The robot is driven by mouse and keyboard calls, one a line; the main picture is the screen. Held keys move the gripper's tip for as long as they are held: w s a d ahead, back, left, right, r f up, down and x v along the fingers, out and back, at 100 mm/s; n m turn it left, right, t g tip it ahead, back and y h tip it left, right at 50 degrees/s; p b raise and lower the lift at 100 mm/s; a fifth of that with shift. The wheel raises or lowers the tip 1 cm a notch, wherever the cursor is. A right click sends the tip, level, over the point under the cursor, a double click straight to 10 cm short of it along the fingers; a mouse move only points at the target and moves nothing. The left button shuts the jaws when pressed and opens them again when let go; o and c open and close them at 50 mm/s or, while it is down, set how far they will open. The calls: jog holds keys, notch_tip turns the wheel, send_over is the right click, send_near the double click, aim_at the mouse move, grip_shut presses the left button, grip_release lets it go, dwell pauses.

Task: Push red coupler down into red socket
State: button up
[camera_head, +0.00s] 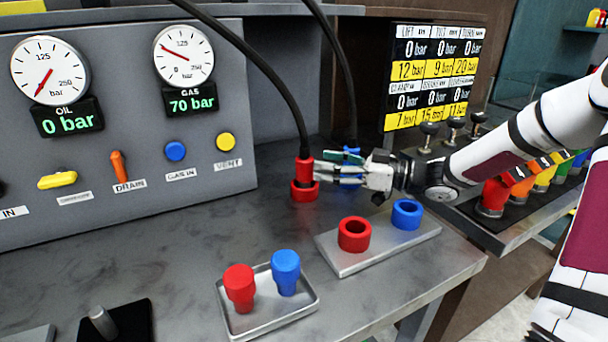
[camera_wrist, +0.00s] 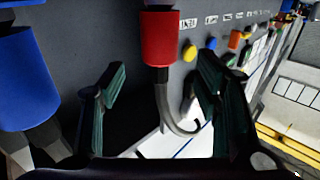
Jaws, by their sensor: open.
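The red coupler (camera_head: 305,169) stands upright at the end of a black hose. Right below it is a red socket (camera_head: 304,191) on the bench; I cannot tell how deep the coupler sits in it. My gripper (camera_head: 322,171) reaches in from the right, level with the coupler, fingers open. In the wrist view the red coupler (camera_wrist: 168,42) shows between and beyond the open fingers of my gripper (camera_wrist: 160,75), with no clear contact. A blue coupler (camera_wrist: 25,85) shows at left there; in the head view it is mostly hidden behind my gripper.
A metal block with a red ring (camera_head: 354,234) and a blue ring (camera_head: 407,214) stands in front of my gripper. A tray (camera_head: 250,325) holds a red cap (camera_head: 239,288) and a blue cap (camera_head: 286,272). The gauge panel (camera_head: 120,140) stands at left. A second hose hangs behind.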

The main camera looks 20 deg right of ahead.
aim_at(304, 158)
jog(key=b+x, duration=0.1)
jog(key=x, duration=0.5)
jog(key=shift+w, duration=0.1)
jog(key=shift+r, duration=0.1)
grip_shut()
